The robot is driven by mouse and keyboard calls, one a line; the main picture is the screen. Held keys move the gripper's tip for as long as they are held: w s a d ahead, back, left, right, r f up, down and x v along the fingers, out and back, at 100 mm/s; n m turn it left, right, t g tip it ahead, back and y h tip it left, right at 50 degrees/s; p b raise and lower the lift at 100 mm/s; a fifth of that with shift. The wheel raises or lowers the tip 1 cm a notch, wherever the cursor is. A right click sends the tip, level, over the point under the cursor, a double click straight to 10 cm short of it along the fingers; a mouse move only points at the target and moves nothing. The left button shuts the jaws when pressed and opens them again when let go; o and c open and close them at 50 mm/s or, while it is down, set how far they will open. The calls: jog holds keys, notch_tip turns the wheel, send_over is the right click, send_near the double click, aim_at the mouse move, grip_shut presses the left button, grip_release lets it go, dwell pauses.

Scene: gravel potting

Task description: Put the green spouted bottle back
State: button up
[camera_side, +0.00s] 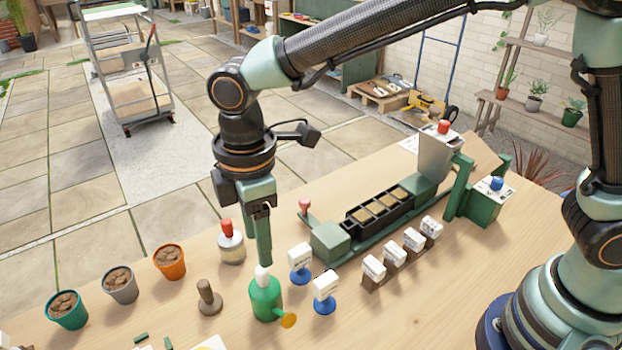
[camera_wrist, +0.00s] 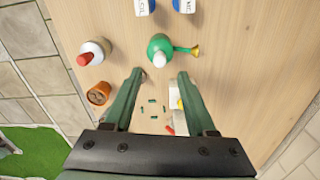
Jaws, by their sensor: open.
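The green spouted bottle (camera_side: 265,300) stands upright on the wooden table, with a white cap and a yellow-orange spout pointing to the lower right. My gripper (camera_side: 263,258) points down close to the bottle's cap, seen nearly edge-on, so the side view does not show the finger gap. In the wrist view, my gripper (camera_wrist: 160,75) is open and empty. The green bottle (camera_wrist: 159,50) shows just beyond the gap between the fingertips, its spout to the right. Contact between finger and cap cannot be told.
A red-topped white bottle (camera_side: 231,245) and a brown stamp-like tool (camera_side: 208,298) stand left of the bottle. Two blue-based label holders (camera_side: 324,295) are close on its right. Several pots, including an orange one (camera_side: 169,262), line the left. A green tray press (camera_side: 328,243) stands behind.

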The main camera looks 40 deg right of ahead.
jog(key=w+d+r+m+t, duration=0.1)
jog(key=d+r+m, duration=0.2)
jog(key=d+r, duration=0.3)
jog(key=d+r+m+t, duration=0.1)
jog(key=d+r+m, duration=0.25)
jog(key=d, duration=0.45)
jog(key=s+d+m+t, duration=0.1)
jog(key=s+d+m, duration=0.1)
jog(key=d+m, duration=0.3)
jog(key=s+d+m+t, duration=0.2)
jog(key=s+d+m, duration=0.1)
jog(key=d, duration=0.7)
jog(key=shift+s+d+f+m, duration=0.25)
jog(key=shift+f+m, duration=0.2)
jog(key=shift+m, duration=0.4)
jog(key=shift+a, duration=0.1)
